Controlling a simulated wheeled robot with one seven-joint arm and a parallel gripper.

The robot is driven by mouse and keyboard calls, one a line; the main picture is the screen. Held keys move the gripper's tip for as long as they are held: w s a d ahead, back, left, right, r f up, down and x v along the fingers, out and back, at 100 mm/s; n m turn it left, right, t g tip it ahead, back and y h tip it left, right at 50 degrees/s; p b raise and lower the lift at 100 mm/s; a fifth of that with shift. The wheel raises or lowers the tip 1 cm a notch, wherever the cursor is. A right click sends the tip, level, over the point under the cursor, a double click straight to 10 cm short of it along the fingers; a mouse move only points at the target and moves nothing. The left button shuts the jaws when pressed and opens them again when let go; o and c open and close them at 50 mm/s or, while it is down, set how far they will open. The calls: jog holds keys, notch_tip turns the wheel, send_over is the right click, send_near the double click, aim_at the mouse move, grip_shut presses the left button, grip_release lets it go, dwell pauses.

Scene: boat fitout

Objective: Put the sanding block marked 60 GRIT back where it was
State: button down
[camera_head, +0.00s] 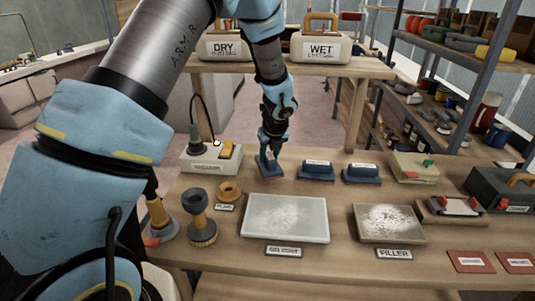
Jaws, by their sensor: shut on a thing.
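My gripper (271,150) points down at the back of the workbench, shut on a blue sanding block (269,168). The block is at or just above the bench top; I cannot tell if it touches. Its marking is hidden or too small to read. Two similar blue blocks stand to its right, a middle block (317,171) and a right block (361,174). Both have white labels too small to read, so I cannot tell which block is marked 60 GRIT.
A white power box (211,158) stands close left of my gripper. In front lie a pale dusty panel (286,218) and a tan panel (389,223) labelled FILLER. A tan box (414,168) stands right of the blocks. DRY (224,48) and WET (320,48) containers stand behind.

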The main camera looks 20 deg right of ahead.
jog(key=shift+w+d+r+p, duration=0.1)
jog(key=shift+w+p, duration=0.2)
jog(key=shift+w, duration=0.6)
notch_tip(320, 180, down, 4)
jog(key=b, duration=0.4)
jog(key=shift+r, duration=0.15)
jog(key=c, duration=0.5)
grip_release()
